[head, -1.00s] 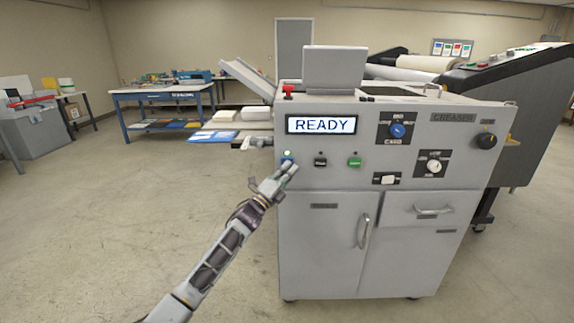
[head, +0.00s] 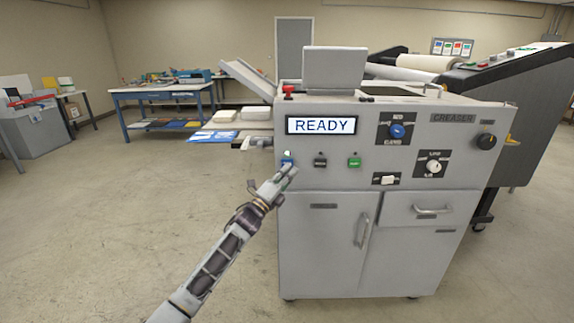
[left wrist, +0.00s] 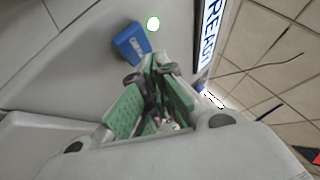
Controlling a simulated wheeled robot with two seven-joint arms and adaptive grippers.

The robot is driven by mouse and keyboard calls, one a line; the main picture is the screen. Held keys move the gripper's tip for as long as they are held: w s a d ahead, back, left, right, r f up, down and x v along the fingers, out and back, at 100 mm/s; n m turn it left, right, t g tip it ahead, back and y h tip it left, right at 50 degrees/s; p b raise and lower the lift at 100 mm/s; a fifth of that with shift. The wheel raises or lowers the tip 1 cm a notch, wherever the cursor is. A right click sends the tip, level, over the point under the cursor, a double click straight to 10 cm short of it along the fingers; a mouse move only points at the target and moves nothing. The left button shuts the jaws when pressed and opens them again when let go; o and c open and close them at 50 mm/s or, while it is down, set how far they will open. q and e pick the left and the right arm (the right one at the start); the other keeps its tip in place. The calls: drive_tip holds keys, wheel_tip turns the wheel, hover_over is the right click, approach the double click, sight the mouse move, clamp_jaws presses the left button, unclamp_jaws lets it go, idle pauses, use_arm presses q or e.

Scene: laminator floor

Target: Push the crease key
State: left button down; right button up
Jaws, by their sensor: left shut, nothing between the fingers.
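The blue key (head: 287,161) is the leftmost of three on the grey machine's front, under the READY display (head: 321,125). In the left wrist view the blue key (left wrist: 131,42) carries white lettering too blurred to read for sure. A lit round lamp (left wrist: 153,23) sits close by it. My left gripper (head: 292,169) is shut and empty, its fingertips at the panel just below and right of the blue key in the head view. In the left wrist view the green-padded fingers (left wrist: 157,65) end beside the key; I cannot tell whether they touch it. My right gripper is not in view.
A black key (head: 320,162) and a green key (head: 354,162) lie to the right of the blue one. Farther right are a blue knob (head: 397,131), a white dial (head: 433,168) and a drawer handle (head: 433,210). A red button (head: 288,90) stands on top. The floor at left is clear.

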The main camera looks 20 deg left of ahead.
use_arm(q)
drive_tip(key=shift+s+d+p, duration=0.25)
drive_tip(key=shift+s+p, duration=0.05)
drive_tip(key=shift+s, duration=0.65)
drive_tip(key=shift+s+d+p, duration=0.3)
drive_tip(key=shift+s+p, duration=0.05)
drive_tip(key=shift+s, duration=0.6)
drive_tip(key=shift+s+d+p, duration=0.25)
drive_tip(key=shift+s+p, duration=0.05)
drive_tip(key=shift+s, duration=0.65)
